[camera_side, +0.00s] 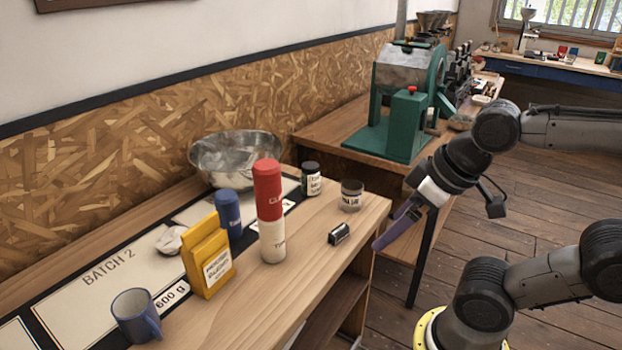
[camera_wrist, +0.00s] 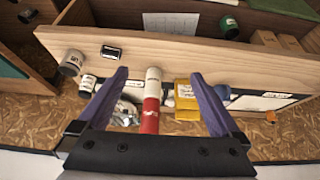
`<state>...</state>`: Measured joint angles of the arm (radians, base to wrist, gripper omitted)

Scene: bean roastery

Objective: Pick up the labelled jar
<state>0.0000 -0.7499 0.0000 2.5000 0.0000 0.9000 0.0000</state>
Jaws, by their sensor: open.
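Two labelled jars stand at the right end of the wooden bench. One is a small jar with a dark lid and pale label (camera_side: 311,181), which also shows in the wrist view (camera_wrist: 87,84). The other is a short clear-grey jar with a label band (camera_side: 351,197), nearer the bench's front corner and also in the wrist view (camera_wrist: 71,63). My gripper (camera_side: 392,232) has purple fingers and is open and empty, off the bench's front right side. In the wrist view, its spread fingers (camera_wrist: 159,76) frame the red and white cylinder beyond them, and both jars lie left of the left finger.
A small black block (camera_side: 339,233) lies near the front edge. The tall red and white cylinder (camera_side: 269,213), yellow packet (camera_side: 208,260), blue container (camera_side: 229,214), mug (camera_side: 136,315) and metal bowl (camera_side: 234,155) stand left of the jars. A green machine (camera_side: 403,110) stands behind.

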